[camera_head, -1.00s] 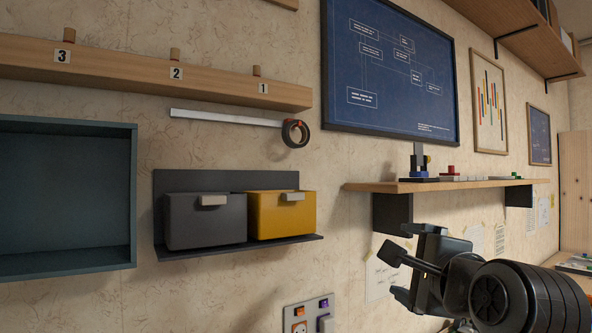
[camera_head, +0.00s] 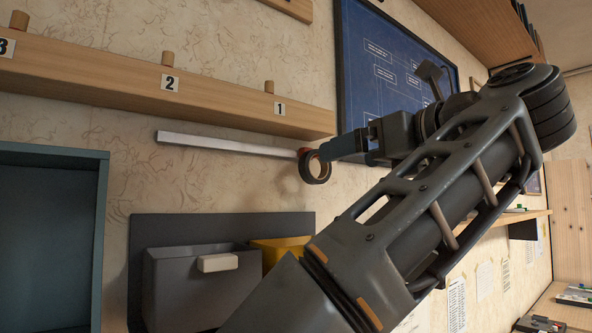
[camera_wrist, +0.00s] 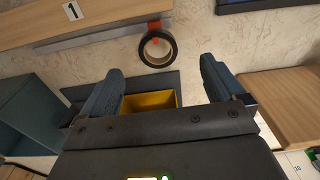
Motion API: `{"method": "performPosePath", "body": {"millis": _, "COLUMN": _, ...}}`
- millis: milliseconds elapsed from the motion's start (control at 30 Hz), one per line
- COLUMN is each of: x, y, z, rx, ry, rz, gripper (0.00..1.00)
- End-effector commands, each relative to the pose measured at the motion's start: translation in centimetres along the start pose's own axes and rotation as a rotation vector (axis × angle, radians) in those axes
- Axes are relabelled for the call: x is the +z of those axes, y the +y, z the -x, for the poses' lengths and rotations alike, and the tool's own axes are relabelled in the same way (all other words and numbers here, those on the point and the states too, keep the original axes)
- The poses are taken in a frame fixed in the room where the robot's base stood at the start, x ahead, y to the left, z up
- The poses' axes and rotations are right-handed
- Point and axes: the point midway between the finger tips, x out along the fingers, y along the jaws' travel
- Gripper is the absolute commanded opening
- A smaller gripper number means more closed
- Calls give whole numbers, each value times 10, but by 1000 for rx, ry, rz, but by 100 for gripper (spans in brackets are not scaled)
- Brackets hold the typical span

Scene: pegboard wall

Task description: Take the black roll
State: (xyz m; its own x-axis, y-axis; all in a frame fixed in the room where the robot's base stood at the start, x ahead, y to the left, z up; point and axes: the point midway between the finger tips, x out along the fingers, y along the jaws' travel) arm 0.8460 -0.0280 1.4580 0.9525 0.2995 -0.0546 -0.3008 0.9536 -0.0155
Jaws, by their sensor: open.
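The black roll (camera_head: 314,168) is a dark ring with a tan inner side. It hangs by an orange-red piece at the right end of a pale magnetic strip (camera_head: 222,143) on the wall. In the wrist view the roll (camera_wrist: 143,52) is beyond the fingertips, roughly between them and nearer the left one. My gripper (camera_wrist: 157,76) is open and empty. In the head view my gripper (camera_head: 330,149) is just right of the roll, and its finger covers a little of the roll's surroundings; I cannot tell if it touches.
A wooden rail (camera_head: 213,95) with numbered pegs runs just above the strip. Below hang a grey bin (camera_head: 195,290) and a yellow bin (camera_head: 280,250) on a dark holder. A teal box (camera_head: 99,230) is at left. A wooden shelf (camera_wrist: 280,95) stands right in the wrist view.

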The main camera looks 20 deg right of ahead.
Motion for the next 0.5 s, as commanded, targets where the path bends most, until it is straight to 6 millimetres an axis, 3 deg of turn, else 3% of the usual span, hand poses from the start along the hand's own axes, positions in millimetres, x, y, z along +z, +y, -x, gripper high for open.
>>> {"method": "performPosePath", "body": {"millis": 167, "x": 4, "y": 2, "z": -8, "rx": 12, "ry": -2, "rz": -18, "gripper": 96}}
{"method": "performPosePath", "body": {"millis": 500, "x": 3, "y": 4, "z": -46, "rx": 13, "ry": 0, "rz": -15, "gripper": 96}}
